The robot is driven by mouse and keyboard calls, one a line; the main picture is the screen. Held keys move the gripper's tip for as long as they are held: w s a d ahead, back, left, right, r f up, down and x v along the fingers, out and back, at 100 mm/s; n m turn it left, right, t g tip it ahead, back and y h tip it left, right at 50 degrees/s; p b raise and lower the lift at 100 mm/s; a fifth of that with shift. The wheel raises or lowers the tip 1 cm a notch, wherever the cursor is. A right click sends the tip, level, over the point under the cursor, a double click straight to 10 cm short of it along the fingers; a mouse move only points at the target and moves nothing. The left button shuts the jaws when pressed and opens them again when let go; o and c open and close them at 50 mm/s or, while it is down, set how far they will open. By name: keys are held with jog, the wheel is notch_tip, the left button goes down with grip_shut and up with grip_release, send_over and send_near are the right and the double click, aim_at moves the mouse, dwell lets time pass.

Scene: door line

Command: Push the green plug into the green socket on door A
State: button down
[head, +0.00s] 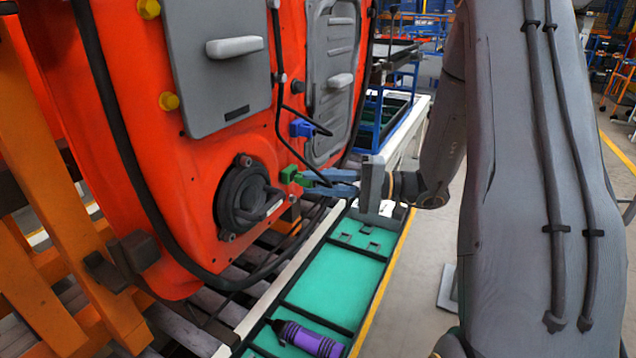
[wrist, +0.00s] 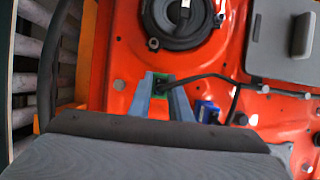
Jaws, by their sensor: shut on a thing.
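Door A (head: 205,180) is a large orange-red panel; it also fills much of the wrist view (wrist: 110,45). The green socket (head: 288,174) sits on its face, right of a round black speaker. My gripper (head: 312,182) has light blue fingers, shut on the green plug (head: 304,180) right at the socket. In the wrist view my gripper (wrist: 160,90) points at the door, with green showing between and around its fingertips. A black cable runs from the plug. The fingers partly hide plug and socket, so I cannot tell how deep the plug sits.
A blue connector (head: 300,128) with a black cable is above the green socket; it also shows in the wrist view (wrist: 207,111). The speaker (head: 245,197) is close left. Below stands a teal-lined tray (head: 330,277) holding a purple-and-black cylindrical tool (head: 308,338).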

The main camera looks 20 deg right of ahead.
jog(key=shift+w+a+b, duration=0.3)
jog(key=shift+w+a, duration=0.5)
jog(key=shift+w, duration=0.05)
dwell(0.8)
jog(key=c, duration=1.5)
grip_release()
jog(key=shift+c, duration=0.2)
jog(key=shift+d, duration=0.1)
jog(key=b+v, duration=0.3)
jog(key=v, duration=1.1)
jog(key=shift+s+d+b, duration=0.2)
jog(key=shift+d+b, duration=0.05)
jog(key=shift+b, duration=0.1)
